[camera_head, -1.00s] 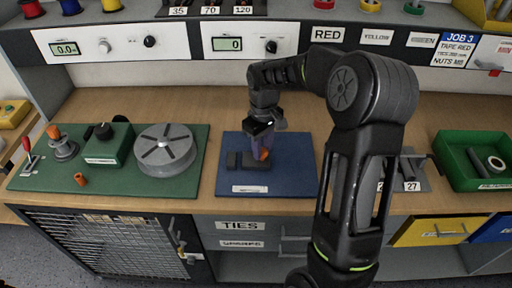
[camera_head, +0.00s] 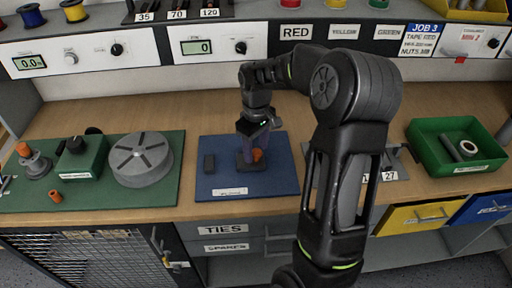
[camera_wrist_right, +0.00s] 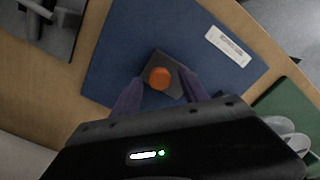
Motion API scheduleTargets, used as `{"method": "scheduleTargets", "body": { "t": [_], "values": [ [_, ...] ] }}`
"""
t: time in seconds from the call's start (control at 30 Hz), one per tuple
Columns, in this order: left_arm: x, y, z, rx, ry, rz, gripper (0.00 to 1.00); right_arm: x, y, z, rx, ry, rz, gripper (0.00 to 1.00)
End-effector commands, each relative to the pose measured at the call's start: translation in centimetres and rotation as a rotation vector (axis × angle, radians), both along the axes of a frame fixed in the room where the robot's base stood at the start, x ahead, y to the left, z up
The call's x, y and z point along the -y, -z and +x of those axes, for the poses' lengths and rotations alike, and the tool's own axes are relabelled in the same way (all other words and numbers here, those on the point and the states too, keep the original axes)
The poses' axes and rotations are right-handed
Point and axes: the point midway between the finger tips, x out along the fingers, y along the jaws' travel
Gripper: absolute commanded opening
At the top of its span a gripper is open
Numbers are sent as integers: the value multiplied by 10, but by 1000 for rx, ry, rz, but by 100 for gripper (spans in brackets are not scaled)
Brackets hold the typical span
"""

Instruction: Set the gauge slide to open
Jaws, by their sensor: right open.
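The gauge slide is a dark grey block (camera_head: 244,164) with an orange knob (camera_head: 257,155) on the blue mat (camera_head: 225,185). My right gripper (camera_head: 256,143) is directly over the slide, pointing down. In the right wrist view the knob (camera_wrist_right: 159,78) is between the two purple fingers, with gaps beside it; the slide (camera_wrist_right: 152,66) shows under it. The fingers are open and partly hide the slide in the head view. My left gripper is out of view.
A green board (camera_head: 110,195) with a grey disc (camera_head: 141,158), a dial box and an orange-capped part lies to the left. A green bin (camera_head: 429,165) stands at the right. Grey parts lie behind my right arm. An instrument shelf runs along the back.

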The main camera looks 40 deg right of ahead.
Motion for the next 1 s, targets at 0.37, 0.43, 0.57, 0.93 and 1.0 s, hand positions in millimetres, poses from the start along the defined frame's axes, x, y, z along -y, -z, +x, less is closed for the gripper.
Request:
{"method": "scheduleTargets", "body": {
  "t": [0.37,0.43,0.57,0.93,1.0],
  "values": [
    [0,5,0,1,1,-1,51,0,-31,1,4,0,-1,52],
    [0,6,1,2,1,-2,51,0,-43,1,4,0,-1,52],
    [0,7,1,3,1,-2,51,0,-64,1,3,-1,-1,52],
    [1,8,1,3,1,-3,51,0,-78,0,0,0,0,52],
    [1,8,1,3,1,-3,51,0,-78,0,0,0,0,52]
  ]
}}
